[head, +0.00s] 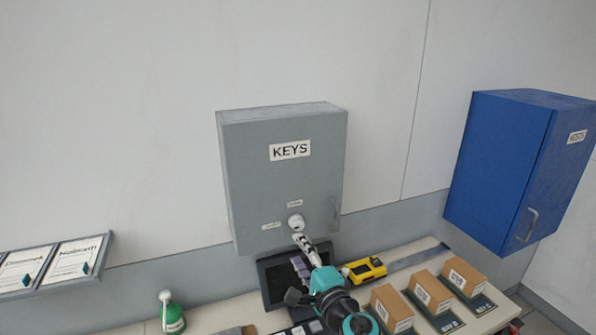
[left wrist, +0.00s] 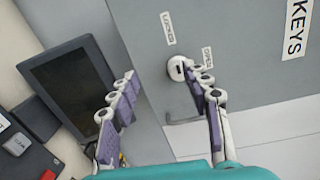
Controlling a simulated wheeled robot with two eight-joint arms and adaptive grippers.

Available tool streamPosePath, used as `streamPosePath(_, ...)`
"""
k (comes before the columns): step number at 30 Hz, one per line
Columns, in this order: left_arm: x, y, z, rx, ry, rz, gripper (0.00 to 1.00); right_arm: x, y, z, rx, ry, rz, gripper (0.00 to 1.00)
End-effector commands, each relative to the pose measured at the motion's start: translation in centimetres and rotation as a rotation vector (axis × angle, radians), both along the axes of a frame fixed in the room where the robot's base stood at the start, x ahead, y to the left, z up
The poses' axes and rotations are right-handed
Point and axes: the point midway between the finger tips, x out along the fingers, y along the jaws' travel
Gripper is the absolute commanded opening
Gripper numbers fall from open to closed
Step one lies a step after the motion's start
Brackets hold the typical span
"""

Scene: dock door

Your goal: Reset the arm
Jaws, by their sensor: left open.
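My left gripper (head: 303,256) reaches up from the bottom middle of the head view, in front of the lower part of the grey KEYS cabinet (head: 265,185). In the left wrist view its two fingers (left wrist: 165,85) are spread apart with nothing between them. The cabinet's round white knob (head: 296,222) has a dark slot and small labels beside it. In the left wrist view the right finger's tip overlaps the knob (left wrist: 177,68); I cannot tell whether it touches. The cabinet door looks shut. My right gripper is not in view.
A dark screen (head: 275,285) stands below the cabinet. A yellow device (head: 364,270) and several cardboard boxes (head: 433,291) sit on the bench. A blue cabinet (head: 495,165) hangs at right. A green bottle (head: 172,316) and framed papers (head: 75,258) are at left.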

Motion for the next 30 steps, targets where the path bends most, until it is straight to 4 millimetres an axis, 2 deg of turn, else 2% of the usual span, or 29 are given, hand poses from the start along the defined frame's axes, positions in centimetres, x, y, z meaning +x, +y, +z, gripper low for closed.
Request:
streamPosePath(1,-0.3,2.8,-1.6,-0.053,0.039,0.034,0.48,0.0,0.0,-1.0,0.0,0.0,0.0,0.0)
streamPosePath(4,-1.9,9.0,-5.5,-0.225,0.148,0.114,0.48,0.0,0.0,-2.6,0.0,0.0,0.0,0.0)
streamPosePath(6,-4.2,13.3,-8.9,-0.382,0.225,0.182,0.48,0.0,0.0,-3.9,0.0,0.0,0.0,0.0)
streamPosePath(9,-8.2,17.6,-13.5,-0.62,0.31,0.275,0.48,0.0,0.0,-5.5,0.0,0.0,0.0,0.0)
streamPosePath(12,-12.6,20.1,-17.8,-0.873,0.362,0.361,0.48,0.0,0.0,-7.1,0.0,0.0,0.0,0.0)
streamPosePath(16,-17.6,21.1,-22.2,-1.182,0.386,0.452,0.48,0.0,0.0,-8.9,0.0,0.0,0.0,0.0)
streamPosePath(18,-19.4,20.9,-23.8,-1.319,0.382,0.485,0.48,0.0,0.0,-9.6,0.0,0.0,0.0,0.0)
streamPosePath(21,-21.1,20.4,-25.1,-1.461,0.373,0.515,0.48,0.0,0.0,-10.2,0.0,0.0,0.0,0.0)
streamPosePath(25,-21.9,20.0,-25.7,-1.553,0.364,0.529,0.48,0.0,0.0,-10.4,0.0,0.0,0.0,0.0)
streamPosePath(30,-22.0,19.9,-25.7,-1.559,0.363,0.531,0.48,0.0,0.0,-10.4,0.0,0.0,0.0,0.0)
